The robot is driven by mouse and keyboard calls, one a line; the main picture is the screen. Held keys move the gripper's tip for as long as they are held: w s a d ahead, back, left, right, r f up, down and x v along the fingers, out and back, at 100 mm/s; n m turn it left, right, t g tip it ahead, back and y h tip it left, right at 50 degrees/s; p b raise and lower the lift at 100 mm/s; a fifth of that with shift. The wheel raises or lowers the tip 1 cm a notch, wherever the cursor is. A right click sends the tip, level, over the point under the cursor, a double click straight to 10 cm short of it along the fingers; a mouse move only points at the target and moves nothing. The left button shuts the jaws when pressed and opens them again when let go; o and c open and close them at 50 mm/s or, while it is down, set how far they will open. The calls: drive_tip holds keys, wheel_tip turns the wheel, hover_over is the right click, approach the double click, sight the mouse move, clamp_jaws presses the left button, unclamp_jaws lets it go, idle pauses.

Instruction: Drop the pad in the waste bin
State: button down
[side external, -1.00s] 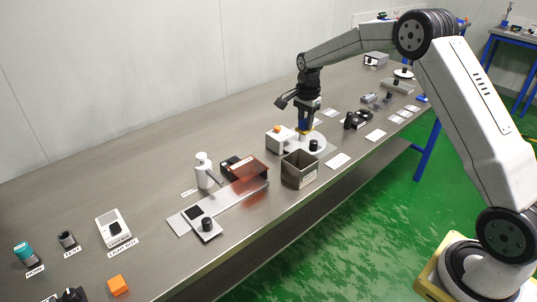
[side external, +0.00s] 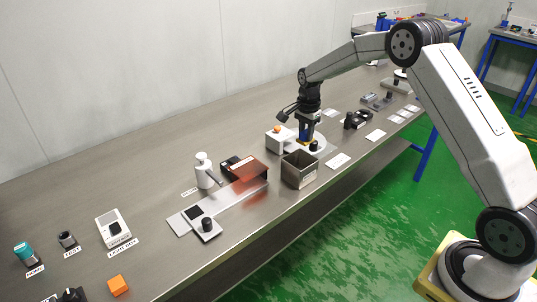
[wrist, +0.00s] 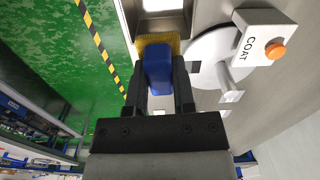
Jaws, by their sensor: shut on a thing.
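My gripper (side external: 304,122) is shut on the pad, a blue block with a yellow spongy end. In the wrist view the blue pad (wrist: 157,70) sits between my two dark fingers, its yellow face pointing away from me. In the side view my gripper is just above the round white plate beside the COAT box, behind the waste bin. The waste bin (side external: 299,174) is an open, grey-brown square box near the table's front edge. My gripper is not over its opening. Whether the pad touches the plate is unclear.
The white COAT box (side external: 280,140) with an orange button and its round plate (side external: 317,147) are close to my gripper. A reddish translucent cover (side external: 249,171) stands left of the bin, with a white pump bottle (side external: 204,172). Open table lies behind.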

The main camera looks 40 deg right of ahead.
drive_tip(key=shift+f, duration=0.75)
drive_tip(key=shift+c, duration=1.9)
unclamp_jaws()
drive_tip(key=shift+r, duration=0.1)
drive_tip(key=shift+r, duration=3.85)
drive_tip(key=shift+a, duration=0.1)
